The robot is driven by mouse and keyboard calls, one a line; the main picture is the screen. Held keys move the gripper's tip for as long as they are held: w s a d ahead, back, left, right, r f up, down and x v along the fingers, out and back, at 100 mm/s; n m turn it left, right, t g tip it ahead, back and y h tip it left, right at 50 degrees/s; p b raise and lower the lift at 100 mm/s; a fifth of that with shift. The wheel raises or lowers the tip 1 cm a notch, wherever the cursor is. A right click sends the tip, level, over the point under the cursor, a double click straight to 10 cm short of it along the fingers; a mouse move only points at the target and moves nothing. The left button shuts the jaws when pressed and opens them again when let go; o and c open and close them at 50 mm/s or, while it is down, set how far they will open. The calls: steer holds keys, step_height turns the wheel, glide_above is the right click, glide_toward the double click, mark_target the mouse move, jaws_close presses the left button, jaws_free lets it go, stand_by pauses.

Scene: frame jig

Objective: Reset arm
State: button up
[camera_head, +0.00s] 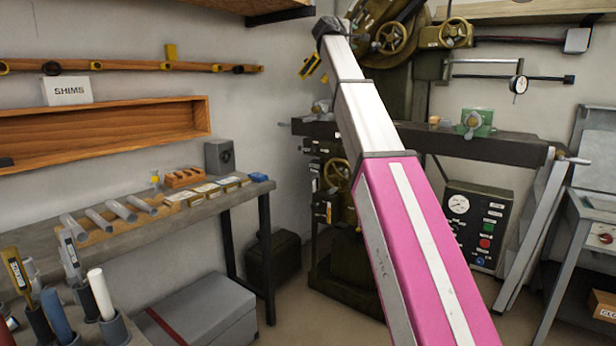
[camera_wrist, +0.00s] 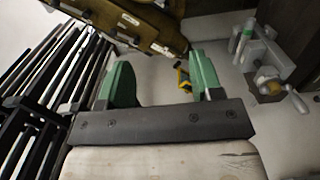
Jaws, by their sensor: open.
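My arm (camera_head: 385,170), with pink and white covers, reaches up and away across the middle of the head view towards the milling machine. In the wrist view my gripper (camera_wrist: 163,80) is open, its two green fingers well apart. Nothing is held between them. A small yellow and black thing (camera_wrist: 183,80) shows beyond the gap, apart from the fingers as far as I can tell. In the head view the fingers cannot be made out clearly at the far end of the arm.
A workbench (camera_head: 160,222) with parts and small boxes stands at left. A control panel (camera_head: 478,225) is at right. Tool holders (camera_head: 113,328) stand lower left. Some floor is clear beside the bench.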

steer(key=s+d+f+m+g+y, duration=0.1)
steer(key=s+f+g+y, duration=0.1)
steer(key=f, duration=1.6)
steer(key=s+d+f+m+g+y, duration=0.1)
steer(key=s+d+f+m+g, duration=0.15)
steer(key=f, duration=1.45)
steer(key=s+f+m+g+y, duration=0.1)
steer(key=s+f+g+y, duration=0.1)
steer(key=f, duration=1.6)
steer(key=s+d+f+m+g+y, duration=0.1)
steer(key=s+f+g, duration=0.1)
steer(key=s+f, duration=0.75)
steer(key=s+f+m+g+y, duration=0.2)
steer(key=s+f, duration=0.4)
steer(key=f, duration=0.7)
steer(key=s+f+m+g+y, duration=0.1)
steer(key=s+f+g, duration=0.1)
steer(key=s+f, duration=0.4)
steer(key=s+a+f+m+g+y, duration=0.1)
steer(key=s+f+m+g, duration=0.1)
steer(key=s+f, duration=0.5)
steer(key=s, duration=0.5)
steer(key=shift+f+y, duration=0.3)
steer(key=shift+a, duration=0.1)
